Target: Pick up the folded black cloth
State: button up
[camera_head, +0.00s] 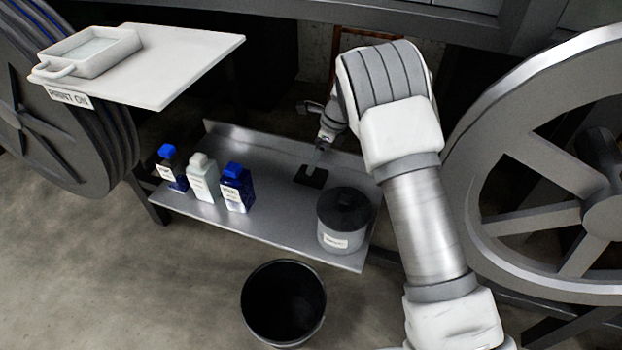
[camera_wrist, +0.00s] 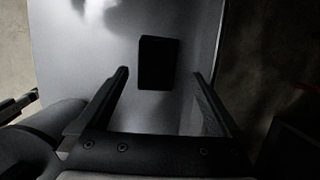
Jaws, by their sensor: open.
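The folded black cloth (camera_head: 311,177) lies flat on the metal shelf (camera_head: 265,232), towards its right part and behind the grey tub. In the wrist view the cloth (camera_wrist: 158,63) is a dark upright rectangle on the bare shelf surface (camera_wrist: 85,50). My gripper (camera_wrist: 160,74) is open, with one finger to the left of the cloth and one to the right. The fingers are apart from the cloth as seen there. In the head view my gripper (camera_head: 316,160) is small and dark, just over the cloth; the height gap is hard to tell.
A grey lidded tub (camera_head: 343,220) stands at the shelf's front right. A blue-capped bottle (camera_head: 172,168), a white bottle (camera_head: 202,178) and a blue bottle (camera_head: 236,188) stand on the left. A black bin (camera_head: 284,303) is on the floor. Large wheels flank the shelf.

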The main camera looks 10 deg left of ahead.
jog(key=b+x, duration=0.2)
jog(key=x, duration=0.3)
jog(key=shift+s+d, duration=0.2)
jog(key=shift+a+f, duration=0.1)
jog(key=shift+f, duration=0.2)
jog(key=shift+f, duration=0.25)
jog(key=shift+c, duration=0.2)
jog(key=c, duration=1.1)
jog(key=shift+c, duration=0.2)
jog(key=shift+r, duration=0.1)
notch_tip(320, 180, up, 10)
jog(key=p, duration=0.3)
jog(key=shift+r, duration=0.2)
